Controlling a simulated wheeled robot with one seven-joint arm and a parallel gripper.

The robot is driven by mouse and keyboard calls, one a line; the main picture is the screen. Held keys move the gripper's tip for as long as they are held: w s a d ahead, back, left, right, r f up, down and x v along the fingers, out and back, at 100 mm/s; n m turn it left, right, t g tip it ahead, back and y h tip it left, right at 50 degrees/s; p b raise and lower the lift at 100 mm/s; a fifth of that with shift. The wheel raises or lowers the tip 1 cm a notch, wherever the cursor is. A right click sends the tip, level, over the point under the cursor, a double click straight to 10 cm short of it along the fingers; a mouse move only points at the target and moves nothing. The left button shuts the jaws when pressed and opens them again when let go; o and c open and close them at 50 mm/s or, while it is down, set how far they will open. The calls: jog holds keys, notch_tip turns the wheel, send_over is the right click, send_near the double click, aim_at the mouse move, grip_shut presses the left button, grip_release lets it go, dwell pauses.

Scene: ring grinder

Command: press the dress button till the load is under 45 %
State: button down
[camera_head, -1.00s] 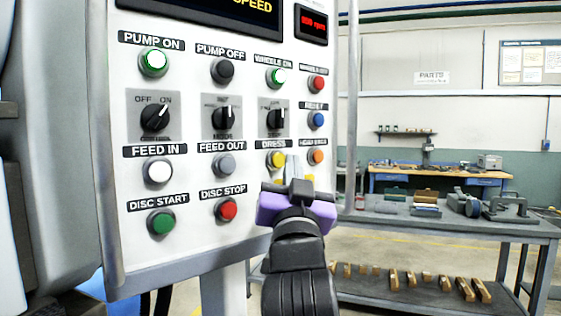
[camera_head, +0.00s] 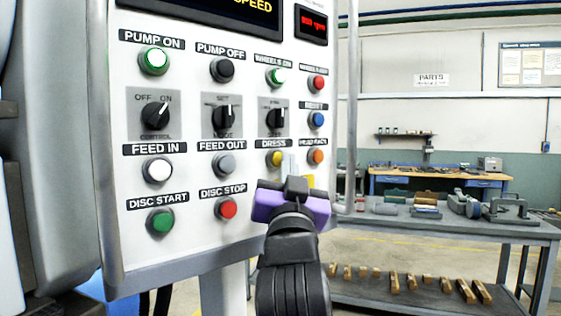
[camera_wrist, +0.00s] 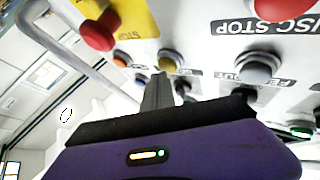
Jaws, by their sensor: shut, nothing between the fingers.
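The yellow dress button (camera_head: 275,158) sits under its DRESS label on the white control panel (camera_head: 190,110). It also shows in the wrist view (camera_wrist: 171,61), just beyond the fingertips. My gripper (camera_head: 290,166) is shut and empty, with its fingers pointing at the panel just right of and below the button in the head view. I cannot tell whether the fingertips touch it. The dark screen (camera_head: 215,8) at the top is cut off, with only "SPEED" readable; no load figure is in view.
Close neighbours are the orange button (camera_head: 317,157), the grey feed out button (camera_head: 224,165), the rotary knob (camera_head: 276,117) and the red disc stop button (camera_head: 226,208). The wrist view shows a red mushroom button (camera_wrist: 99,31) on a yellow plate. A workbench (camera_head: 400,229) stands to the right.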

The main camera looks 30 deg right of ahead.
jog(key=shift+w+a, duration=0.1)
jog(key=shift+w, duration=0.35)
dwell(0.6)
jog(key=shift+s, duration=0.15)
jog(key=shift+s+d, duration=0.2)
jog(key=shift+s, duration=0.6)
jog(key=shift+s+d+p, duration=0.15)
jog(key=shift+s+d, duration=0.05)
jog(key=shift+s, duration=0.6)
jog(key=shift+s+d+p, duration=0.1)
jog(key=shift+s+d, duration=0.05)
jog(key=shift+s, duration=0.7)
jog(key=shift+s+d+p, duration=0.15)
jog(key=shift+s+d, duration=0.05)
jog(key=shift+s, duration=0.6)
